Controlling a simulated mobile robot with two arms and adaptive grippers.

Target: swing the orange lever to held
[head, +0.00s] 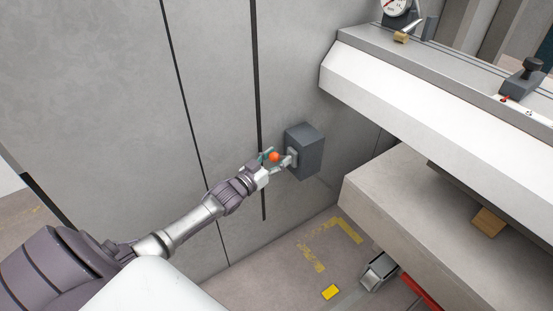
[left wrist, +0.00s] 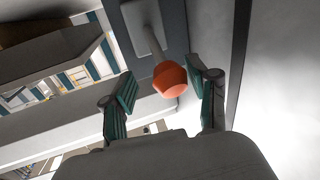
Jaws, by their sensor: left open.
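The lever's orange ball knob (head: 274,157) stands out from a dark grey box (head: 308,152) on the grey wall panel. In the left wrist view the knob (left wrist: 172,79) sits at the end of a pale grey rod (left wrist: 152,38) that comes from a light plate. My left gripper (head: 271,158) is at the knob; in the left wrist view its green-padded fingers (left wrist: 160,92) are open, one on each side of the knob. A gap shows on the left; the right finger is close, and I cannot tell whether it touches. My right gripper is not in view.
A white machine beam (head: 430,110) and a lower grey bed (head: 430,190) jut out to the right of the box. A foot pedal (head: 378,271) and yellow floor marks (head: 331,292) lie below. The wall left of the box is clear.

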